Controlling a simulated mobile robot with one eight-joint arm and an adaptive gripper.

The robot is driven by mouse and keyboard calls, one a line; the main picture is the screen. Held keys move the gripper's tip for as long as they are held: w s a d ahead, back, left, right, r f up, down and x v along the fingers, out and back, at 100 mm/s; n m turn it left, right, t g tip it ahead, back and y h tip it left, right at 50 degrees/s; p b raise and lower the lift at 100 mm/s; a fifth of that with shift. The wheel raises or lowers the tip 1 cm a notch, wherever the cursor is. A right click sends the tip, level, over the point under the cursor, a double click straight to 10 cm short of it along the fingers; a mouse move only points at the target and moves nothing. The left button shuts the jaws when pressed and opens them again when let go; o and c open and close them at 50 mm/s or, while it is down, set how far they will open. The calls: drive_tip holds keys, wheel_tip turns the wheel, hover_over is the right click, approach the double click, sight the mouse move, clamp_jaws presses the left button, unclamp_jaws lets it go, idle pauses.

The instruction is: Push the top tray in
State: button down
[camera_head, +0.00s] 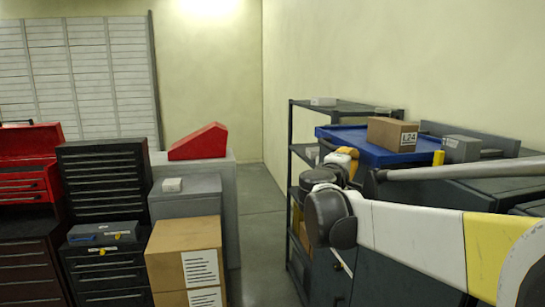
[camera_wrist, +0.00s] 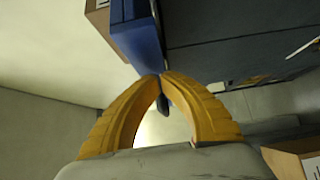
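The top tray is a blue tray (camera_head: 372,147) at the right of the head view, lying flat and high up. A cardboard box (camera_head: 393,134) marked L24 sits on it. In the wrist view the blue tray (camera_wrist: 135,38) runs down to my fingertips. My gripper (camera_head: 343,158) is at the near left edge of the tray, partly hidden by my wrist. In the wrist view its two yellow fingers (camera_wrist: 161,76) meet at the tips beside the tray's end; I cannot tell if they touch it. A small dark piece shows in the gap between the fingers.
A dark shelf rack (camera_head: 291,190) stands behind and left of the tray. A yellow cylinder (camera_head: 438,158) and a grey box (camera_head: 462,149) stand right of it. Drawer cabinets (camera_head: 103,182) and stacked cartons (camera_head: 186,255) fill the left. Open floor (camera_head: 255,215) lies between.

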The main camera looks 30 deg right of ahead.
drive_tip(key=s+d, duration=0.1)
drive_tip(key=d, duration=0.3)
drive_tip(key=s+d+b, duration=0.1)
drive_tip(key=d, duration=0.4)
drive_tip(key=s+d+b, duration=0.1)
drive_tip(key=d, duration=0.3)
drive_tip(key=shift+s+d, duration=0.15)
drive_tip(key=shift+d, duration=0.15)
